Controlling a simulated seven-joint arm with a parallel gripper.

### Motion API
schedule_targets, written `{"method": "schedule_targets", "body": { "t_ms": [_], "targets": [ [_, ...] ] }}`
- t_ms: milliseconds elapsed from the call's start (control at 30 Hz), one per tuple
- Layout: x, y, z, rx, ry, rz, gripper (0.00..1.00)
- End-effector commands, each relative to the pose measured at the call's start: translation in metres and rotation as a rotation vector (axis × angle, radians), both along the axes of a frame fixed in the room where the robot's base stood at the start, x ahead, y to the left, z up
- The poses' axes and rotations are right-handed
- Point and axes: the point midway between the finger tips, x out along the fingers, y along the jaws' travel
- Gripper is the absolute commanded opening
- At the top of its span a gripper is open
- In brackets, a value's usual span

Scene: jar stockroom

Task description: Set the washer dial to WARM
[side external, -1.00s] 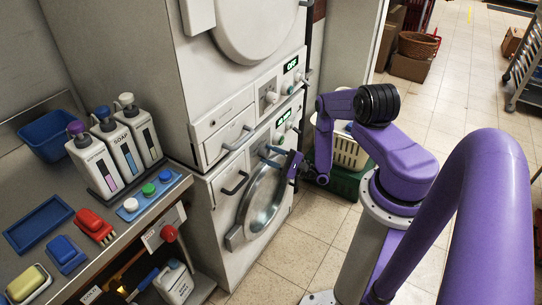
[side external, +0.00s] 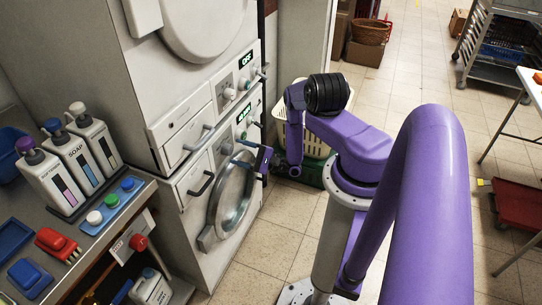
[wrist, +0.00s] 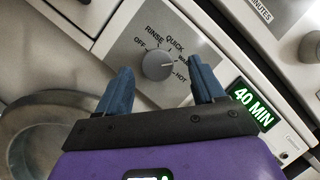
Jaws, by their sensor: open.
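The washer (side external: 196,208) is the lower machine, with a round glass door (side external: 232,196). Its dial (wrist: 158,66) is a grey round knob on a square plate in the wrist view. OFF, RINSE, QUICK and HOT are readable around it; the WARM label is partly covered by my right finger. I cannot clearly read the dial's pointer. My gripper (wrist: 159,74) is open, with one blue finger on each side of the dial and apart from it. In the side view, my gripper (side external: 250,154) is at the washer's front panel, above the door.
The washer's green display (wrist: 253,108) reads 40 MIN. The upper machine has its own knob (side external: 229,93) and an OFF display (side external: 246,57). A counter at left holds pump bottles (side external: 93,137). A laundry basket (side external: 304,135) stands behind my arm.

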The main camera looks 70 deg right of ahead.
Motion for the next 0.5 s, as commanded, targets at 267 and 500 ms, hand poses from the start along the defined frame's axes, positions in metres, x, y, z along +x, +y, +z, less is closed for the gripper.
{"method": "schedule_targets", "body": {
  "t_ms": [267, 500],
  "targets": [
    [-0.014, -0.004, 0.0, 0.0, 0.0, -0.002, 0.68],
    [-0.033, -0.01, 0.0, -0.001, 0.0, -0.004, 0.68]
  ]
}}
